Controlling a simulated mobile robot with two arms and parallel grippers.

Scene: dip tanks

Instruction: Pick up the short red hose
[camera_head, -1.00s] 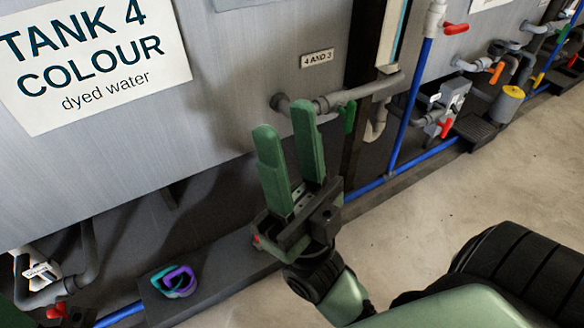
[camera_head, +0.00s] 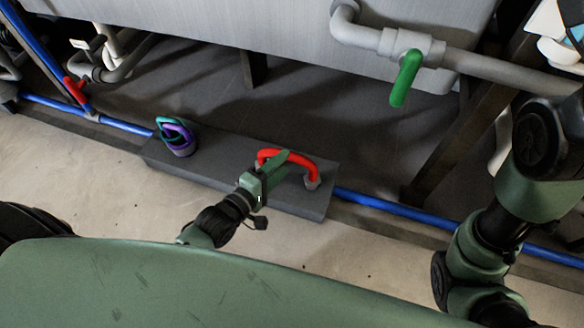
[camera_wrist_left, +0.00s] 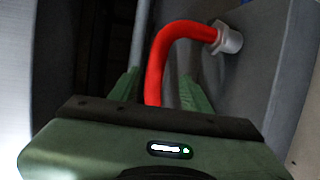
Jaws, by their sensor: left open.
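The short red hose (camera_head: 307,163) is an arched tube standing on a dark grey block (camera_head: 225,171) in the head view, with a grey fitting at its right end. My left gripper (camera_head: 284,165) is at the hose, its green fingers overlapping the arch and hiding part of it. In the left wrist view, the red hose (camera_wrist_left: 157,65) runs up between the two open fingers and bends right to a metal fitting (camera_wrist_left: 230,39). The left gripper is open around the hose; I cannot tell whether a finger touches it. My right gripper is out of view.
Teal and purple rings (camera_head: 177,138) sit on the left end of the block. A blue pipe (camera_head: 385,203) runs along the floor beside it. Pale floor (camera_head: 110,180) lies open in front.

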